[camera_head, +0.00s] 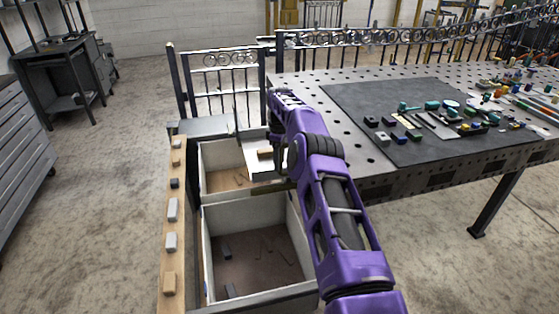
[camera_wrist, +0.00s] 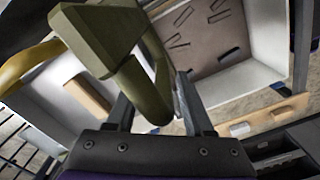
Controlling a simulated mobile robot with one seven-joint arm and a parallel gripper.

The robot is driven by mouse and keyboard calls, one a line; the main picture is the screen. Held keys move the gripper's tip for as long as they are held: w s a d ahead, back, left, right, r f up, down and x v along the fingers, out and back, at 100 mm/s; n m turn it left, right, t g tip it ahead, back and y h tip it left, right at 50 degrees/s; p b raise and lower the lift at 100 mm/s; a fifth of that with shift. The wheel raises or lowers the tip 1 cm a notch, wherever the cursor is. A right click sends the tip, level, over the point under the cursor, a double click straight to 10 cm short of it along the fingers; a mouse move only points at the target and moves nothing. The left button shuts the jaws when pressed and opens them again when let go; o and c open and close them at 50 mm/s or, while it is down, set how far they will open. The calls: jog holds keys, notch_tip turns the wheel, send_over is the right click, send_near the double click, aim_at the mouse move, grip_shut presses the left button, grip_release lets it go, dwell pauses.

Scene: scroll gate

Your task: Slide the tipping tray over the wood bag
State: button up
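A white tray-like box (camera_head: 261,164) shows beside my purple arm, over the right part of the far white-walled bin (camera_head: 215,190). I take it for the tipping tray. An olive handle (camera_wrist: 155,115) fills much of the wrist view; it passes between the two fingers of my gripper (camera_wrist: 157,88). The fingers stand apart, one on each side of it; I cannot tell whether they press on it. A tan wood block (camera_wrist: 88,97) lies in a white box left of the handle. My arm hides the gripper in the head view. I cannot tell which bin is the wood bag.
The near white-walled bin (camera_head: 251,203) holds several dark pieces. A wooden ledge (camera_head: 171,232) with several small blocks runs along the left. A perforated steel table (camera_head: 300,82) with tools on a dark mat (camera_head: 345,98) stands right.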

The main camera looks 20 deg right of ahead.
notch_tip(320, 180, up, 8)
jog(key=shift+f, duration=0.25)
dwell(0.4)
